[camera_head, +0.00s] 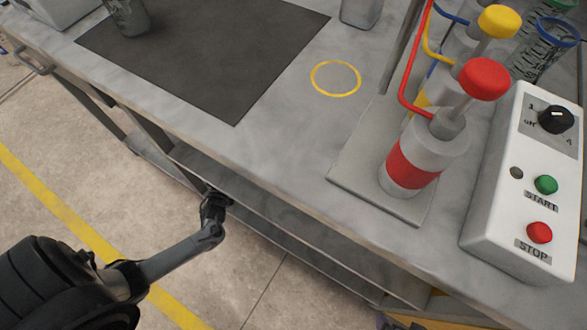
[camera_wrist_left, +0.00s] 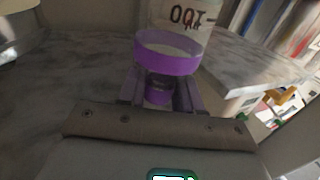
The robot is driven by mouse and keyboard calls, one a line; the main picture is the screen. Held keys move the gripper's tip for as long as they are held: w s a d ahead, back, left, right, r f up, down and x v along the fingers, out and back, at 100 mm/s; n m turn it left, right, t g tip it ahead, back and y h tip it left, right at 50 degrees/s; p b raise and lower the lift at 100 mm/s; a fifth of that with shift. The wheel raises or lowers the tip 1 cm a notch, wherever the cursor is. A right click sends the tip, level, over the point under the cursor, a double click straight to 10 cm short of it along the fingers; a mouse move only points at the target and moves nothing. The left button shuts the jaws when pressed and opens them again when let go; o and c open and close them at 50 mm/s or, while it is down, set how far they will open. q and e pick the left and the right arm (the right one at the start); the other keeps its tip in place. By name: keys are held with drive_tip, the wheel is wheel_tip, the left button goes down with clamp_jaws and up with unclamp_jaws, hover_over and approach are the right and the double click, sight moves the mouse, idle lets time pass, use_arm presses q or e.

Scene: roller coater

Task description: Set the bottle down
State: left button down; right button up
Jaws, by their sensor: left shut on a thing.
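The bottle (camera_wrist_left: 182,22) is pale and clear with a purple band and dark lettering; its top runs out of the left wrist view. My left gripper (camera_wrist_left: 162,95) is shut on the bottle's narrower purple part, with a finger on each side. In the left wrist view a grey surface lies behind them; I cannot tell whether the bottle touches it. The bottle does not show in the head view. My right gripper is in neither view.
In the head view, a yellow ring (camera_head: 336,79) marks a clear patch of grey bench, right of a dark mat (camera_head: 205,50). Red-capped apparatus (camera_head: 411,165) and a white control box (camera_head: 525,185) stand farther right. A glass vessel (camera_head: 128,15) stands on the mat.

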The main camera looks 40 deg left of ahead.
use_arm(q)
drive_tip(key=shift+w+a+f, duration=0.1)
drive_tip(key=shift+w+f, duration=0.1)
drive_tip(key=shift+w, duration=0.05)
drive_tip(key=f+b, duration=0.1)
drive_tip(key=f, duration=0.1)
drive_tip(key=f+b, duration=0.4)
drive_tip(key=shift+s, duration=0.3)
drive_tip(key=shift+w+f, duration=0.15)
drive_tip(key=shift+f, duration=0.05)
wheel_tip(320, 180, down, 3)
drive_tip(key=b, duration=0.2)
drive_tip(key=shift+b, duration=0.4)
drive_tip(key=shift+f, duration=0.15)
